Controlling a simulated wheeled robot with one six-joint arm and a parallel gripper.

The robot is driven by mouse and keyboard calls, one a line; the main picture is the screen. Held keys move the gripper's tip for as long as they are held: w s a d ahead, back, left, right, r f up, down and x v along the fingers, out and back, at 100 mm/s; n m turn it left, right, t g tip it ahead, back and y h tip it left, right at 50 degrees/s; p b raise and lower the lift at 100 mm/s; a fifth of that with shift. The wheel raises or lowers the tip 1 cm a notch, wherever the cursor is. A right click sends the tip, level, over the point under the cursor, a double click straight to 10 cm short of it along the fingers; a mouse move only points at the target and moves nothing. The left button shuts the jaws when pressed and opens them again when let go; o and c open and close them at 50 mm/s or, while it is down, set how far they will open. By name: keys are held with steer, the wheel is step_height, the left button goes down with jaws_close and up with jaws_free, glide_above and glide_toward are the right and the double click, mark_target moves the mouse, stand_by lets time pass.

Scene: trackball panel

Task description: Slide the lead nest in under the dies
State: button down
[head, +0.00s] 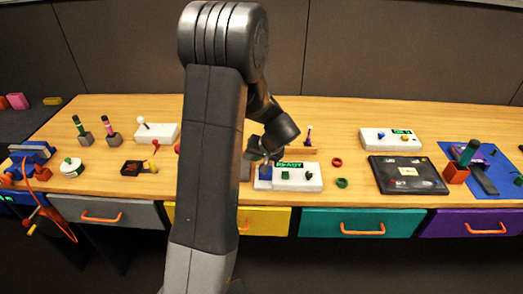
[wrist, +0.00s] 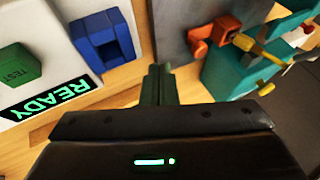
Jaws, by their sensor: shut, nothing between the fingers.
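My gripper (wrist: 160,85) is shut and empty, its fingertips together between a white panel and a grey upright plate. In the head view my gripper (head: 262,157) hangs just above the left end of the white panel. In the wrist view a teal block (wrist: 236,72) stands at the right, with an orange piece (wrist: 213,34) and yellow parts (wrist: 257,48) in front of the grey plate (wrist: 178,30). I cannot tell for certain which part is the lead nest or which are the dies. My arm hides this spot in the head view.
The white panel (head: 305,184) has a green TEST button (wrist: 18,66), a lit READY display (wrist: 47,98) and a blue bracket (wrist: 104,40) close left of my fingers. A green ring (head: 342,183), a red ring (head: 337,162) and a black tray (head: 407,175) lie to the right.

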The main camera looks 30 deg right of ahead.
steer(key=shift+w+a+f+p, duration=0.3)
steer(key=shift+w+a, duration=0.4)
steer(key=shift+a, duration=0.1)
steer(key=shift+w+a+f+p, duration=0.25)
steer(key=shift+w+a+p, duration=0.05)
steer(key=shift+w+a, duration=0.45)
steer(key=shift+w+a+b, duration=0.4)
steer(key=shift+a+b, duration=0.05)
steer(key=shift+a, duration=0.25)
steer(key=shift+w+a+b, duration=0.4)
steer(key=shift+a, duration=0.3)
